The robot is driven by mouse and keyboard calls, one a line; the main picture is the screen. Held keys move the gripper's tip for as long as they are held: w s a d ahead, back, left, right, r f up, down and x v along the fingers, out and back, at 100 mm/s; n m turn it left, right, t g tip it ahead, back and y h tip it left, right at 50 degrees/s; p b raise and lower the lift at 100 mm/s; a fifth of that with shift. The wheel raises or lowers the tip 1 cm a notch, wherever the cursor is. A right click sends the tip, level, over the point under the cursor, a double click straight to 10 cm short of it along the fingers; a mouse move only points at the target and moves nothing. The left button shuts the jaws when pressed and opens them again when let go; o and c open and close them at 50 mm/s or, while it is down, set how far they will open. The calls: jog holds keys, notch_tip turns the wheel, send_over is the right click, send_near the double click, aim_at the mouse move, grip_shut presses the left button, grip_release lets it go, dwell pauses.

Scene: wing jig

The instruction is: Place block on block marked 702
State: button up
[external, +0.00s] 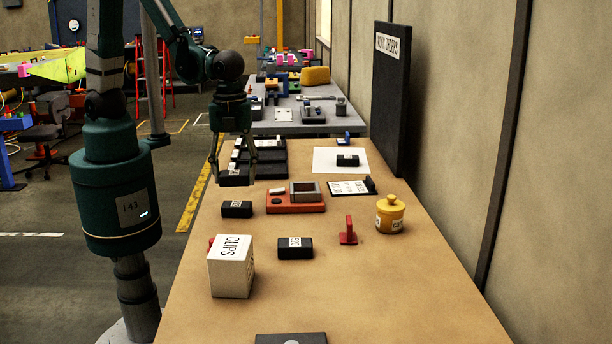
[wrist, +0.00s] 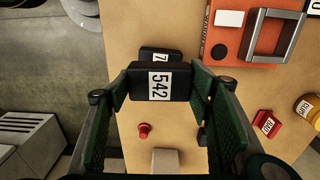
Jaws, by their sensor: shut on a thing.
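My gripper (external: 234,176) is shut on a black block (wrist: 152,84) with a white label reading 542. The held block also shows in the external view (external: 234,179), above the table. A second black block (wrist: 158,54) lies beyond it in the wrist view. Its label starts with 7; the rest is hidden behind the held block. In the external view a black block with a white label (external: 237,209) sits on the table just below my gripper, with a visible gap between it and the held block. Its label is too small to read there.
A white CLIPS box (external: 230,270) and another labelled black block (external: 295,248) stand nearer the camera. An orange-red base with a grey frame (external: 296,205) is to the right. A red stand (external: 348,233) and yellow jar (external: 390,214) are further right. A black tray (external: 270,158) is behind.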

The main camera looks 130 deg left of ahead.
aim_at(236, 204)
jog(key=shift+f, duration=0.9)
jog(key=shift+f+b, duration=0.35)
jog(key=shift+f, duration=1.75)
jog(key=shift+f, duration=0.15)
jog(key=o, duration=1.2)
jog(key=shift+r+p, duration=0.7)
jog(key=shift+r, duration=5.45)
